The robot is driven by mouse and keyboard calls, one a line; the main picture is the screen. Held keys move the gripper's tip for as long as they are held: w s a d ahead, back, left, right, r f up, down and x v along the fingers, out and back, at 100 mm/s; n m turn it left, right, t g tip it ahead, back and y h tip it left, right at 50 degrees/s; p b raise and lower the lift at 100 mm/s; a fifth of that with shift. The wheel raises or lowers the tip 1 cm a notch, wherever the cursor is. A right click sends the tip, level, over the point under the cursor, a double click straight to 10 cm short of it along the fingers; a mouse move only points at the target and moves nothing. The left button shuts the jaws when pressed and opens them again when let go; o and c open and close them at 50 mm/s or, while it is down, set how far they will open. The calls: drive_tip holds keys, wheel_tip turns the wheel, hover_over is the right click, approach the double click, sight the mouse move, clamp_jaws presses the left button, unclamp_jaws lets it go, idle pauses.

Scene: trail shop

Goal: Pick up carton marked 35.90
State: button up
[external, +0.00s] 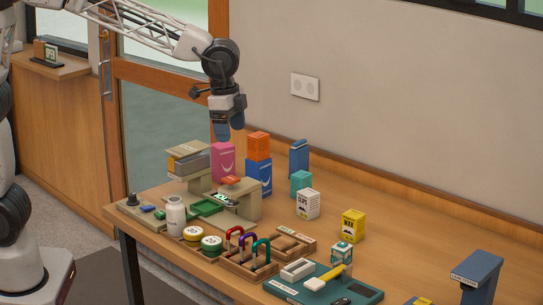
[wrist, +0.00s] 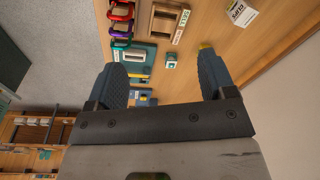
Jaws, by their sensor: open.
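Several cartons stand on the wooden table; I cannot read 35.90 on any of them. In the external view they are a pink carton (external: 223,162), an orange one (external: 258,146) on top of a blue one (external: 259,177), a taller blue one (external: 299,158), a teal one (external: 300,183), a white CLIPS carton (external: 308,204), a yellow WAX carton (external: 353,226) and a small teal-and-white carton (external: 342,254). My gripper (external: 222,132) is open and empty, above the pink carton in the picture. In the wrist view my gripper (wrist: 161,58) has its fingers wide apart; the CLIPS carton (wrist: 243,12) is at the top right.
A white bottle (external: 176,216), round tins (external: 192,236) and a green mat (external: 293,290) with tools lie near the front edge. A blue-grey stand (external: 476,275) is at right. The table's back right is clear.

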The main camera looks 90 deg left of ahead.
drive_tip(key=w+f+m, duration=0.1)
drive_tip(key=w+f, duration=0.3)
drive_tip(key=w, duration=0.4)
drive_tip(key=w+f+m, duration=0.1)
drive_tip(key=w+f, duration=0.2)
drive_tip(key=w, duration=0.6)
drive_tip(key=m+g, duration=0.1)
drive_tip(key=m, duration=0.1)
hover_over(355, 215)
drive_tip(key=f, duration=1.2)
drive_tip(key=shift+s+a+f, duration=0.2)
drive_tip(key=shift+a+f, duration=0.05)
drive_tip(key=shift+f, duration=0.1)
drive_tip(key=shift+w+f, duration=0.15)
drive_tip(key=shift+f, duration=0.15)
drive_tip(key=shift+f, duration=1.15)
drive_tip(key=shift+f, duration=0.15)
drive_tip(key=shift+d+f, duration=0.15)
drive_tip(key=shift+f, duration=2.3)
